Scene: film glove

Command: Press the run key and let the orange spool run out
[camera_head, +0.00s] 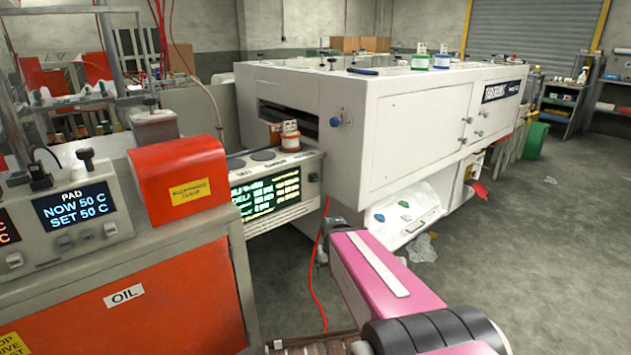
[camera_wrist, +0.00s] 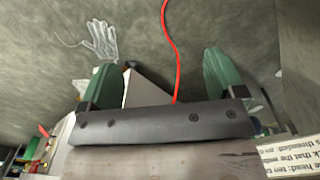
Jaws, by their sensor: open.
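An orange spool (camera_head: 290,138) with a pale top stands upright on the ledge of the white machine's control unit (camera_head: 314,168). Dark round pads (camera_head: 263,155) lie left of it; their small labels are too blurred to tell which is the run key. In the head view my pink arm reaches forward, below and right of the spool; the fingers are not clear there.
A red cable (camera_head: 315,285) hangs to the floor, and also crosses the wrist view (camera_wrist: 171,45). A clear glove (camera_wrist: 100,40) lies on the floor. An orange cabinet (camera_head: 165,310) is at left. Floor at right is open.

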